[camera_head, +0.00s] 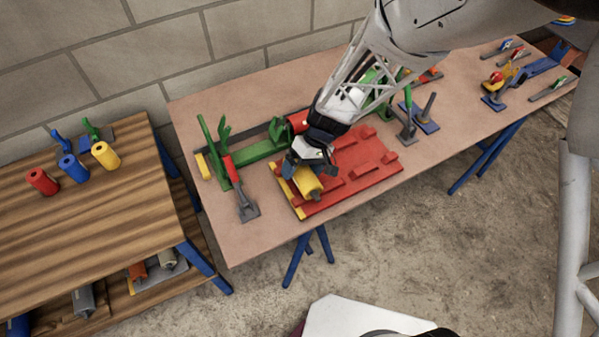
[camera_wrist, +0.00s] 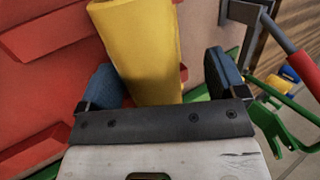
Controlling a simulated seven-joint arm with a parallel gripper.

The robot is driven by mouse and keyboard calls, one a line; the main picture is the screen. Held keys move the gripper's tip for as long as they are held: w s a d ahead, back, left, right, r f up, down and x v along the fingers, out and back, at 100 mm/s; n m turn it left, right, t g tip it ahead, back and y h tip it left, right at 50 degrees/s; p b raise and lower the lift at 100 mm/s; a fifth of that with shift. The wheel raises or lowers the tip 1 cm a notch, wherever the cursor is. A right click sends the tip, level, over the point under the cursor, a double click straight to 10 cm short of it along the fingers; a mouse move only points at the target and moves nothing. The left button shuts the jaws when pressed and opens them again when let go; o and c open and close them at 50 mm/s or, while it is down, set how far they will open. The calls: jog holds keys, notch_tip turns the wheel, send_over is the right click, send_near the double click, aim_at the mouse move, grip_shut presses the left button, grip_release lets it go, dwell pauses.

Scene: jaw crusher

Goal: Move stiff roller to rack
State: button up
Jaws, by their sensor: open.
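A yellow roller (camera_head: 308,184) lies at the left end of a red ridged rack (camera_head: 372,158) on the workbench. My gripper (camera_head: 308,170) is over this roller with its fingers open. In the wrist view the yellow roller (camera_wrist: 145,45) reaches down between the two blue finger pads (camera_wrist: 162,80), with gaps at its sides. The red rack (camera_wrist: 45,75) fills the left of that view. The frames do not show which roller is the stiff one. My gripper hides part of the yellow roller in the head view.
A green frame (camera_head: 262,150) and a red-handled clamp (camera_head: 238,184) stand left of the rack. Small tools (camera_head: 497,85) lie at the bench's right end.

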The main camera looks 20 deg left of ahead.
aim_at(302, 167)
jog(key=shift+v, duration=3)
jog(key=shift+a, duration=0.1)
jog(key=shift+r, duration=0.1)
jog(key=d+r+m+t, duration=0.2)
jog(key=d+r, duration=0.7)
jog(key=r, duration=0.1)
jog(key=s+d+r+m+t+h, duration=0.1)
jog(key=s+d+r+m+t, duration=0.1)
jog(key=s+d+r, duration=0.2)
jog(key=s+d+r+m+t+h, duration=0.1)
jog(key=s+d+r+m, duration=0.2)
jog(key=d, duration=0.8)
jog(key=s+d+r+m+t+h, duration=0.1)
jog(key=s+d+r+m+t, duration=0.1)
jog(key=s+d+r, duration=0.4)
notch_tip(302, 167, up, 3)
jog(key=shift+s+d+t, duration=0.3)
jog(key=shift+s+d, duration=0.1)
jog(key=shift+d, duration=0.3)
